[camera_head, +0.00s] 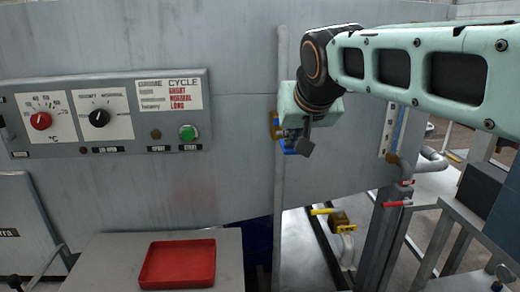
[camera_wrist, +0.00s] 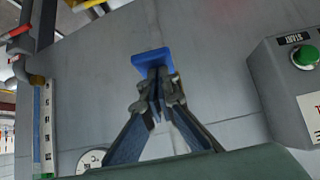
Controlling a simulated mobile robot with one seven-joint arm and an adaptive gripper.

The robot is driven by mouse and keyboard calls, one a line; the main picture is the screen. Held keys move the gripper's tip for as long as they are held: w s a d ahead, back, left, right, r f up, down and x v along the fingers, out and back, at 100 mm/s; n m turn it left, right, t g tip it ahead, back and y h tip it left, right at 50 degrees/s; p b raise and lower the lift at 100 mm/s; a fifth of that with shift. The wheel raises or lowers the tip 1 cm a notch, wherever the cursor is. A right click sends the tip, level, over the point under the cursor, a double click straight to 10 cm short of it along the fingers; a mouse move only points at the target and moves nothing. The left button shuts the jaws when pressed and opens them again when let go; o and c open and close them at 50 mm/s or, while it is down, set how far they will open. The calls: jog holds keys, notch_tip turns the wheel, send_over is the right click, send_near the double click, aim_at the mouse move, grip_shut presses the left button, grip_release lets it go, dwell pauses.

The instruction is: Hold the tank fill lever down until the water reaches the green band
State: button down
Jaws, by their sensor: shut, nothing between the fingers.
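A blue handle (camera_wrist: 153,58), which looks like the tank fill lever, stands out from the grey tank wall in the wrist view. In the head view only a bit of blue (camera_head: 287,147) shows, mostly hidden by my gripper (camera_head: 301,146). In the wrist view the fingertips of my gripper (camera_wrist: 158,78) are together, with nothing between them, right at the blue handle. I cannot tell whether they touch it. A white level strip (camera_head: 392,132) with a blue column is on the wall to the right; it also shows in the wrist view (camera_wrist: 44,125).
A control panel (camera_head: 105,113) with a red knob, a black knob and a green button is on the left. A red tray (camera_head: 178,264) sits on a bench below. Pipes with a yellow valve (camera_head: 338,217) and a red-handled valve (camera_head: 397,204) are at the lower right.

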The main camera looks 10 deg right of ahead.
aim_at(293, 153)
jog(key=shift+s+f+t+b, duration=0.15)
jog(key=shift+f+t+b, duration=0.5)
jog(key=shift+b, duration=1.2)
jog(key=shift+s+f+t+b, duration=0.1)
jog(key=shift+f+t+b, duration=0.25)
jog(key=shift+f+b, duration=1)
jog(key=b, duration=0.3)
jog(key=shift+r+t+b, duration=0.3)
jog(key=shift+t+b, duration=0.05)
jog(key=shift+t, duration=0.05)
jog(key=shift+t+b, duration=0.3)
jog(key=shift+b, duration=0.4)
jog(key=shift+f, duration=0.25)
dwell(0.4)
jog(key=shift+r, duration=0.1)
dwell(1.5)
